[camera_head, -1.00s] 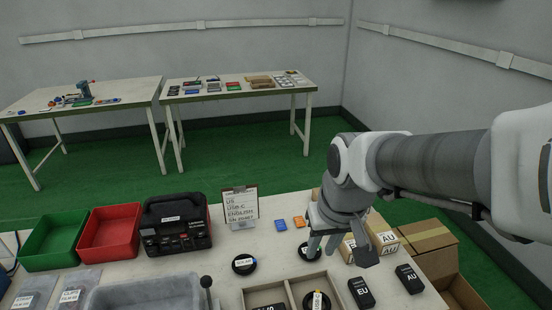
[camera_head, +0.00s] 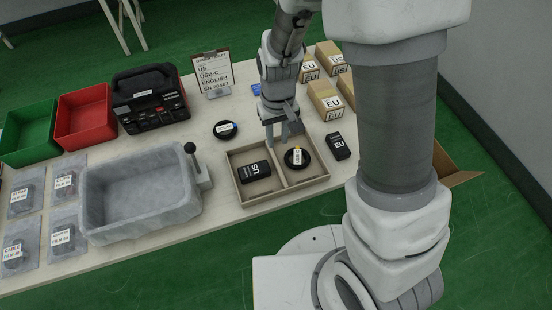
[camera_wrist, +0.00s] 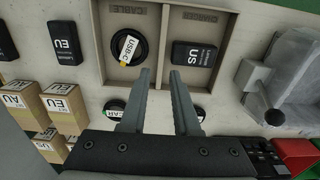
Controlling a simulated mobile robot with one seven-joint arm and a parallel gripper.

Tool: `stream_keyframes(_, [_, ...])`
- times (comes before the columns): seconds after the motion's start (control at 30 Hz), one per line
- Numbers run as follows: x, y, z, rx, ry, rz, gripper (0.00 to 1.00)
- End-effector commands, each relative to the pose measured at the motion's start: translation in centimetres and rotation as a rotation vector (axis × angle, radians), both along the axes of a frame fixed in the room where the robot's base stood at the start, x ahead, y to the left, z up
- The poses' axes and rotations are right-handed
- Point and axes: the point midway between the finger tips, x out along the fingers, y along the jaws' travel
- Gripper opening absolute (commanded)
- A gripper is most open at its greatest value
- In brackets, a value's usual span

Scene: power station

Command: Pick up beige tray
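The beige tray (camera_head: 283,193) lies on the workbench with two compartments. Its left one holds a black US charger (camera_head: 255,171) and its right one a coiled black cable (camera_head: 297,157) with a label. My gripper (camera_head: 281,141) points down at the tray's back wall, near the divider. In the wrist view my gripper (camera_wrist: 160,76) is open, with a gap between its fingers and nothing held. There the tray (camera_wrist: 158,42) lies just beyond the fingertips, with "CABLE" and "CHARGER" marked inside. I cannot tell whether the fingers touch the wall.
A black EU charger (camera_head: 338,146) lies right of the tray, with cardboard boxes (camera_head: 325,100) behind it. A black coil (camera_head: 226,130) lies behind the tray. A grey bin (camera_head: 140,195) with a lever (camera_head: 190,148) stands close to the left. A black case (camera_head: 150,97) stands farther back.

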Motion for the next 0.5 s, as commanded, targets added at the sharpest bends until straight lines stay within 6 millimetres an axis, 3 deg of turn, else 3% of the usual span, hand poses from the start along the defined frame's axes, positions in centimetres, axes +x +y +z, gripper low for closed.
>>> stream_keyframes(0.03, [-0.1,-0.1,-1.3,-0.002,0.005,0.000,0.30])
stream_keyframes(0.2, [-0.1,-0.1,-4.2,-0.001,0.004,-0.001,0.30])
stream_keyframes(0.5, [-0.1,0.0,-6.2,0.000,0.001,0.000,0.30])
